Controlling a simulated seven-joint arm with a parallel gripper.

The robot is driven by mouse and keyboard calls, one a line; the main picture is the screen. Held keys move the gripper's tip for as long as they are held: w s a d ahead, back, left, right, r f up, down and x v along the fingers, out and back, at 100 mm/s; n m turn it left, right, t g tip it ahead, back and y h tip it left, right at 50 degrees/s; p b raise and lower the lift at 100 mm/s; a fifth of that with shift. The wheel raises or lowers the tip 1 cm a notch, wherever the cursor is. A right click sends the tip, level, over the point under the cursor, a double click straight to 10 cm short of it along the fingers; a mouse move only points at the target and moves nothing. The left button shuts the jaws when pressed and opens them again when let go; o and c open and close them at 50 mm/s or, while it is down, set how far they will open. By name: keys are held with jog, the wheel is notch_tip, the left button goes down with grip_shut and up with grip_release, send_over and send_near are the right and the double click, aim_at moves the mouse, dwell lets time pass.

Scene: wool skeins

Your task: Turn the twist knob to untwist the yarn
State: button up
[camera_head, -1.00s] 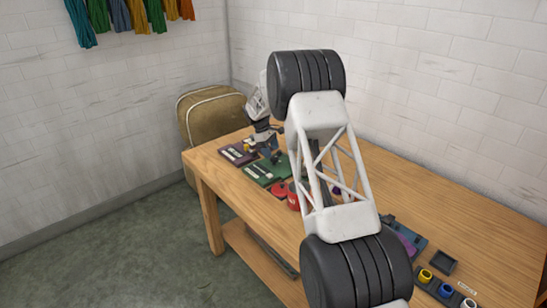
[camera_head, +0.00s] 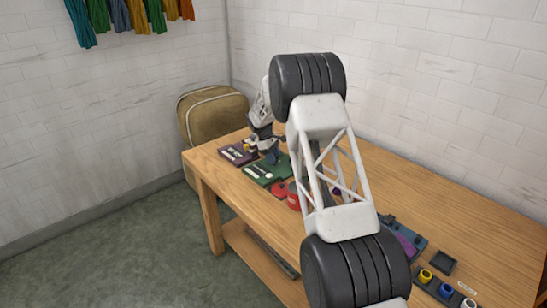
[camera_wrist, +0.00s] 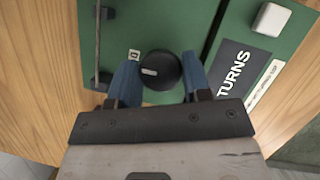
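In the wrist view a round black knob (camera_wrist: 160,70) with a white pointer mark sits on a green panel (camera_wrist: 165,25). The pointer lies roughly sideways, its visible mark toward the left, near a small "0" label (camera_wrist: 134,55). My gripper (camera_wrist: 160,72) has its blue fingers apart, one on each side of the knob; whether they touch it I cannot tell. A dark "TURNS" label (camera_wrist: 232,66) is to the right. In the head view my gripper (camera_head: 272,155) is low over the green panel (camera_head: 262,175); the knob is hidden there. No yarn can be made out between the fingers.
A thin rod (camera_wrist: 97,40) on black mounts runs along the panel's left side, and a white block (camera_wrist: 271,19) is at upper right. In the head view a purple panel (camera_head: 232,155) lies left, red round items (camera_head: 281,188) nearer. Small coloured cups (camera_head: 446,291) stand at right.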

jog(key=shift+c, duration=0.4)
jog(key=shift+m, duration=0.5)
jog(key=m+g, duration=0.1)
jog(key=m, duration=0.1)
jog(key=m+g+y, duration=0.1)
jog(key=m, duration=0.2)
jog(key=shift+w, duration=0.15)
jog(key=m+y, duration=0.1)
jog(key=m, duration=0.2)
jog(key=m+y, duration=0.1)
jog(key=m, duration=0.2)
jog(key=shift+d+r+g+y, duration=0.1)
jog(key=shift+g+y, duration=0.2)
jog(key=shift+g, duration=0.1)
jog(key=shift+m, duration=0.3)
jog(key=o, duration=0.9)
